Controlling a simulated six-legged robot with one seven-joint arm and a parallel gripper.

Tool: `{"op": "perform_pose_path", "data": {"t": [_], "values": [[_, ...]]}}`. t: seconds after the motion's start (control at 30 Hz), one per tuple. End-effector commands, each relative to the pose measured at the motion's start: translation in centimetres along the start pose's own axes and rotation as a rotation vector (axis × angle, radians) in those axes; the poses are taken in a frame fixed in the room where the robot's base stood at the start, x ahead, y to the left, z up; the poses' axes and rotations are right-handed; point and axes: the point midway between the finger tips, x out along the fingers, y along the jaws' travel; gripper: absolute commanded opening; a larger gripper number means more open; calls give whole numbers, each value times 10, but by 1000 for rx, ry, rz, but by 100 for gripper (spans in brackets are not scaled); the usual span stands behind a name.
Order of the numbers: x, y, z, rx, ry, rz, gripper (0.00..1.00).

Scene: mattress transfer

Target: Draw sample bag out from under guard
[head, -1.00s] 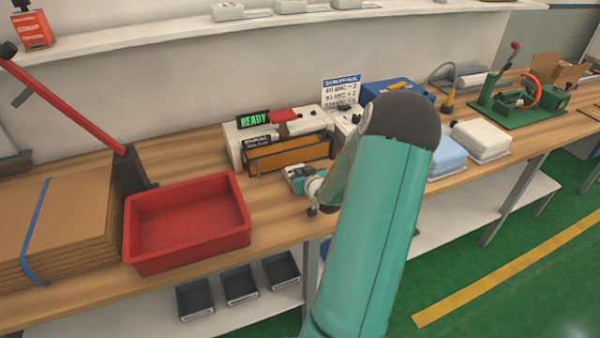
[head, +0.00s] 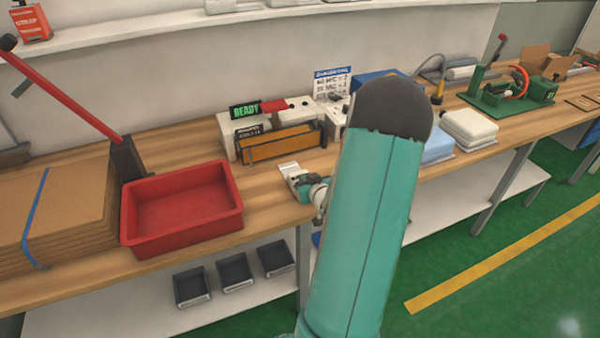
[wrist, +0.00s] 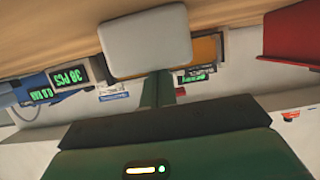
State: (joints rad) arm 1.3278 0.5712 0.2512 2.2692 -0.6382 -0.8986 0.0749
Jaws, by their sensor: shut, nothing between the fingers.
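The guard (head: 286,150) is an amber panel in a dark frame along the front of the white sealing machine (head: 229,143). Part of it shows in the wrist view (wrist: 206,50). I cannot make out the sample bag under it. My gripper (head: 303,182) is shut low over the bench, in front of the guard's right part and apart from it. In the wrist view my narrow gripper end (wrist: 158,86) meets a pale rounded slab (wrist: 145,42), which hides part of the guard. I cannot tell whether this slab is part of my gripper. My forearm hides the bench to the right.
A red tray (head: 182,240) stands on the bench left of my gripper, beside stacked cardboard (head: 60,215) and a red-handled lever (head: 65,88). White folded stacks (head: 468,128) and a green fixture (head: 505,97) lie right. Bare wood separates tray and gripper.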

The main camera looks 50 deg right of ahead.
Motion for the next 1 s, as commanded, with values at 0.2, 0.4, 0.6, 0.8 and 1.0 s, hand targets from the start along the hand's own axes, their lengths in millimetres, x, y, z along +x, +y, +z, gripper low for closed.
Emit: {"op": "perform_pose_path", "data": {"t": [0.2, 0.4, 0.6, 0.8, 1.0], "values": [[-11, -2, 15, 11, -30, 0, 0], [-11, -2, 15, 11, -29, -1, 0], [-16, -2, 3, 8, -27, -2, 0], [-15, -3, -2, 7, -22, -3, 0], [-9, -6, -6, 8, -25, -2, 0]]}}
